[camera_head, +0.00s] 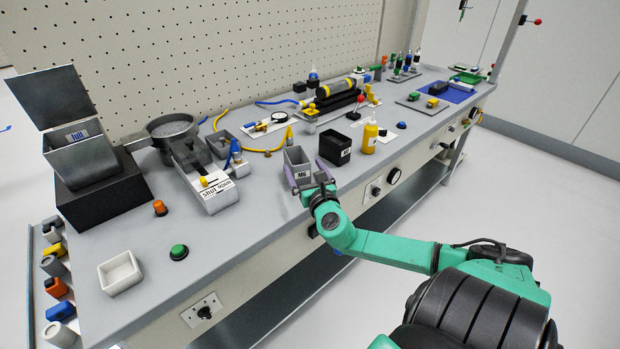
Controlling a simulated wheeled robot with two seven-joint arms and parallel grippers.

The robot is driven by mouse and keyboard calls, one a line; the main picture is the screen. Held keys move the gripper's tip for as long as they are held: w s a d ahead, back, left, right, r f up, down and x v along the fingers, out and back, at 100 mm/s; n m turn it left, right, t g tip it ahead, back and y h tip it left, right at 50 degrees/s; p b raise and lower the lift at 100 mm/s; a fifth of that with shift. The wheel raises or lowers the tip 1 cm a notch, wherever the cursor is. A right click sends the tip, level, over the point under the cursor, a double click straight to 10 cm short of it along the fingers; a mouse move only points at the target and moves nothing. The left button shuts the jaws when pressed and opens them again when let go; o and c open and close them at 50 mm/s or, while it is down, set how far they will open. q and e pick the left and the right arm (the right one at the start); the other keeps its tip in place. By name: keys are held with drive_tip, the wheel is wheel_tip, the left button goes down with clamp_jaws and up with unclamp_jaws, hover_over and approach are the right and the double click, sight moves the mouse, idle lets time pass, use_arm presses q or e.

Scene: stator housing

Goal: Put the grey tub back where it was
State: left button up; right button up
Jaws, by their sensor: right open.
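The grey tub (298,158), labelled M6, stands near the front edge of the workbench, just left of a black tub (335,147). My right gripper (308,176) is open at the grey tub, with one finger at its left side and the other at its right side, close to the black tub. I cannot tell whether the fingers touch the tub. The tub's base is partly hidden by the gripper, so I cannot tell whether it rests on the bench. My left gripper is not in view.
A yellow bottle (369,138) stands right of the black tub. Another grey container (218,145) stands farther left, beside a shut/open lever unit (212,190). A white tray (120,273) is at the front left.

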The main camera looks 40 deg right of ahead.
drive_tip(key=v, duration=0.5)
drive_tip(key=shift+s, duration=0.1)
idle(0.3)
